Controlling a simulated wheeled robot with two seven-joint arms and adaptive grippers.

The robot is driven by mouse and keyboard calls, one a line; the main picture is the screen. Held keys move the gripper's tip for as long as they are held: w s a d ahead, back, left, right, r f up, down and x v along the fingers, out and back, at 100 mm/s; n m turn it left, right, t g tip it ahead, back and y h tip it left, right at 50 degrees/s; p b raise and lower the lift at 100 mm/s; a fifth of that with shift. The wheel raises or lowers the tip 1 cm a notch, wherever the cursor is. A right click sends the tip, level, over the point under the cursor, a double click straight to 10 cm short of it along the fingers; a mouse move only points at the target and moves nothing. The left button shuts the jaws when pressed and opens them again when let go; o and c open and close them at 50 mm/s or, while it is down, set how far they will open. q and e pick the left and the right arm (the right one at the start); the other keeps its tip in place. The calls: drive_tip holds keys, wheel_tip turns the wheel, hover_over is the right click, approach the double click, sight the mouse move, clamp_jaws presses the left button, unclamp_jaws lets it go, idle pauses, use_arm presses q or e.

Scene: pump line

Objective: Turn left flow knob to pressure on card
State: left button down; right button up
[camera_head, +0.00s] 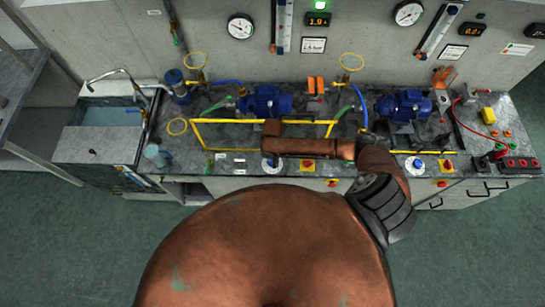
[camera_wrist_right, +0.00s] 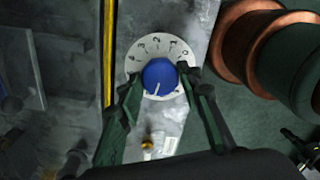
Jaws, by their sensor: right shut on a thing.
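The left flow knob is a blue knob (camera_wrist_right: 160,74) on a white numbered dial (camera_wrist_right: 133,62) in the right wrist view. My right gripper (camera_wrist_right: 160,82) has its two dark green fingers on either side of it, shut on it. The white line on the knob points toward the lower side of the picture. In the head view the dial (camera_head: 268,163) shows only partly under my right arm. A white card (camera_head: 313,45), which seems to read 1.5 bar, hangs on the wall below a lit display (camera_head: 318,20) that seems to read 1.9. My left gripper is not in view.
A yellow rail (camera_head: 225,121) runs along the bench around the left blue pump (camera_head: 265,101). A second blue pump (camera_head: 403,105) and a second flow knob (camera_head: 414,164) are to the right. A red and yellow switch (camera_head: 308,165) sits right of the left dial. A sink (camera_head: 110,117) is at left.

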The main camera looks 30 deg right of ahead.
drive_tip(key=shift+m+p, duration=0.55)
drive_tip(key=shift+m, duration=0.15)
drive_tip(key=o, duration=1.2)
drive_tip(key=shift+c, duration=0.2)
wheel_tip(320, 180, up, 12)
drive_tip(key=shift+a, duration=0.15)
